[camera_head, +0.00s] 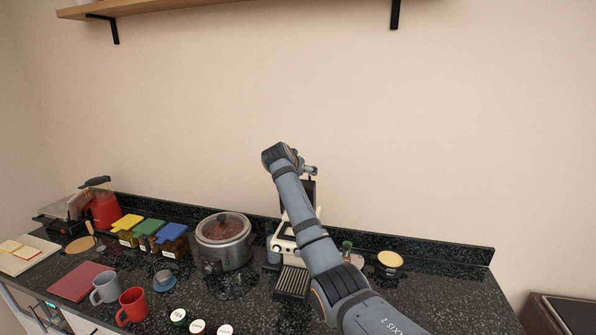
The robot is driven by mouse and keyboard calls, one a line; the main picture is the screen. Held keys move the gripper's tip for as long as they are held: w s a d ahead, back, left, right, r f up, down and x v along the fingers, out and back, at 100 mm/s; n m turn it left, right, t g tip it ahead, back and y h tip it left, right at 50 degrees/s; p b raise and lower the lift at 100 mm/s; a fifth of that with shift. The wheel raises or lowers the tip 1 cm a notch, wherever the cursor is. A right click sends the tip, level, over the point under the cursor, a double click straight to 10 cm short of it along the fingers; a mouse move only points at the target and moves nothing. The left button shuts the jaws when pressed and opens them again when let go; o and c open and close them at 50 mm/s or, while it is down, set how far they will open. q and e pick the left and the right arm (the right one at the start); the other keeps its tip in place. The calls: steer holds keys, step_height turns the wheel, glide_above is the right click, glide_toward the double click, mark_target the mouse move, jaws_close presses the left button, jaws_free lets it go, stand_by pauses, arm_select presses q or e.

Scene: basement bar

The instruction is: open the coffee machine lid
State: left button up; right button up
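The coffee machine (283,243), white with dark parts, stands on the dark speckled counter behind my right arm, which hides much of it. A dark upright panel (312,188) shows above the machine, beside my forearm. It may be the lid standing raised, but its joint to the machine is hidden. My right arm reaches up from the lower right, across the front of the machine. Only a small part of my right gripper (310,170) shows at the arm's far end, just above the panel. Its fingers cannot be made out. My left gripper is not in view.
A slow cooker (224,241) stands close left of the machine. A round tan-topped container (389,262) is to the right. A grey mug (105,288), a red mug (132,306) and several labelled lids are in front at left. A wooden shelf (150,6) hangs above.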

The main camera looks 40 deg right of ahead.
steer(key=shift+o, duration=0.3)
steer(key=shift+r, duration=0.1)
steer(key=v, duration=1.2)
steer(key=shift+s, duration=0.1)
